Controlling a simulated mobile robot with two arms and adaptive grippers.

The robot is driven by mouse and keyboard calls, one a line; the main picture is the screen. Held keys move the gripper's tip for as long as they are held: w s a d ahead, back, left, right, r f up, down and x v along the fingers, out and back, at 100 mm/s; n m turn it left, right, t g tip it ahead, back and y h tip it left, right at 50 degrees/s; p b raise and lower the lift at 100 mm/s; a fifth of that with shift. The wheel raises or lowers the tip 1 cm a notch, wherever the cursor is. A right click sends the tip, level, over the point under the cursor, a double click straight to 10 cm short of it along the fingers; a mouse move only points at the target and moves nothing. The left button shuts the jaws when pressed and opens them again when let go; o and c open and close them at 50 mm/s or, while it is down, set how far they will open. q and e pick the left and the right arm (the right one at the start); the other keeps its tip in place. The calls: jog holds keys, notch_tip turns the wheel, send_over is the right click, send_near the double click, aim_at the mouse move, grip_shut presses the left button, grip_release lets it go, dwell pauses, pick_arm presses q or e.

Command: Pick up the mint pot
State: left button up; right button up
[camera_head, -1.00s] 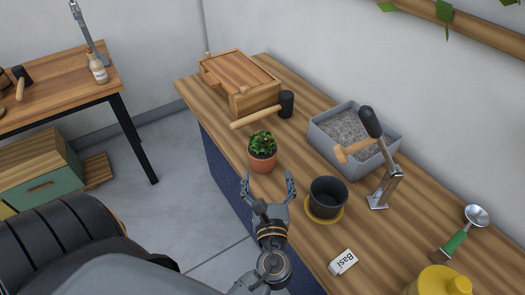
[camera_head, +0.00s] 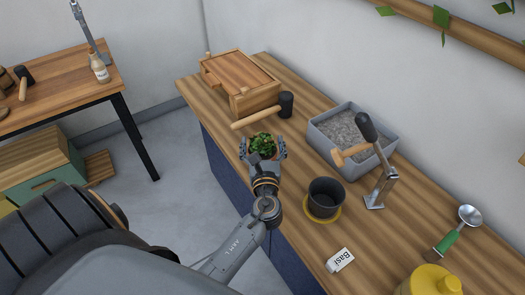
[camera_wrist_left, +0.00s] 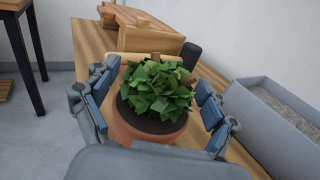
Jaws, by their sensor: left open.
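The mint pot, a terracotta pot with a leafy green plant (camera_head: 263,144), stands upright on the wooden counter. My left gripper (camera_head: 264,148) is open around it, with one finger on each side. In the left wrist view the mint pot (camera_wrist_left: 152,128) sits between the two blue-padded fingers (camera_wrist_left: 155,108). Gaps show between the upper finger pads and the plant. Whether the lower parts touch the pot is hidden. The gripper's palm covers the near lower part of the pot. My right gripper is not in view.
A mallet (camera_head: 285,105) lies just behind the pot, before a wooden box (camera_head: 252,103). A black pot (camera_head: 325,193) on a yellow saucer and a "Basi" label (camera_head: 340,260) are nearer.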

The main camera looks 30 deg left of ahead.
pick_arm(q)
jog(key=c, duration=1.6)
jog(key=shift+c, duration=0.3)
jog(key=shift+r, duration=0.2)
